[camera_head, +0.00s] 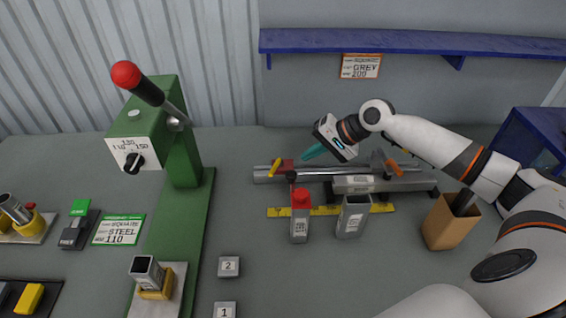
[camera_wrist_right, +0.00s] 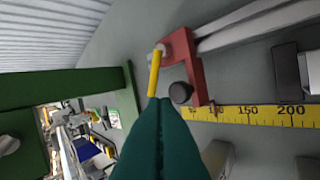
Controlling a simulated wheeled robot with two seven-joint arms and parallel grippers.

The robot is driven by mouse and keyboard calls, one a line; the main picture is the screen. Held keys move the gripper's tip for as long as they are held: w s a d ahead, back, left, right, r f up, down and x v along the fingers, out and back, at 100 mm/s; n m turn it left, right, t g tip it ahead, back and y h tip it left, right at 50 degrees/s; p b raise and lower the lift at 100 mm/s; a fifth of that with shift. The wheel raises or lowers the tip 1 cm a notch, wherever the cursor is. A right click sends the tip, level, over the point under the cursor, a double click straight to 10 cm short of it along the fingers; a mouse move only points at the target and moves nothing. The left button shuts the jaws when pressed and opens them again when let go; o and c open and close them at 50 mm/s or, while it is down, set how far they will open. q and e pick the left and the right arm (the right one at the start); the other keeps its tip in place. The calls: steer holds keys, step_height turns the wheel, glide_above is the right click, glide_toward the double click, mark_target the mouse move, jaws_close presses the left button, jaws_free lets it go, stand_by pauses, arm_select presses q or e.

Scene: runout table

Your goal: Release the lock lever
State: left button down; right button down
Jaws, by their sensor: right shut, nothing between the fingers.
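A yellow lever (camera_head: 275,166) sits on a red stop block (camera_head: 288,165) on the steel rail of the runout table. In the right wrist view the yellow lever (camera_wrist_right: 154,73) joins the red stop block (camera_wrist_right: 187,62), and its lower end meets the outline of my fingertips. Whether they touch cannot be told. My right gripper (camera_head: 306,155) is shut and empty, its teal fingers pointing left close above the rail near the red block. The fingers also show in the right wrist view (camera_wrist_right: 153,101). An orange lever (camera_head: 394,167) sits farther right on the rail. My left gripper is not in view.
A yellow ruler (camera_head: 330,210) runs in front of the rail. A brown bin (camera_head: 450,222) is to the right. A green press (camera_head: 181,160) with a red-knobbed handle stands left.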

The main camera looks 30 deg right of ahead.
mark_target(275, 170)
steer(key=x, duration=0.3)
steer(key=p+x, duration=0.1)
steer(key=x, duration=0.2)
steer(key=p+x, duration=0.1)
steer(key=x, duration=0.1)
steer(key=shift+w+a, duration=0.4)
steer(key=shift+a, duration=0.05)
steer(key=shift+w+a+f+p, duration=0.1)
steer(key=shift+a+f+p, duration=0.1)
steer(key=shift+p, duration=0.1)
steer(key=shift+w, duration=0.1)
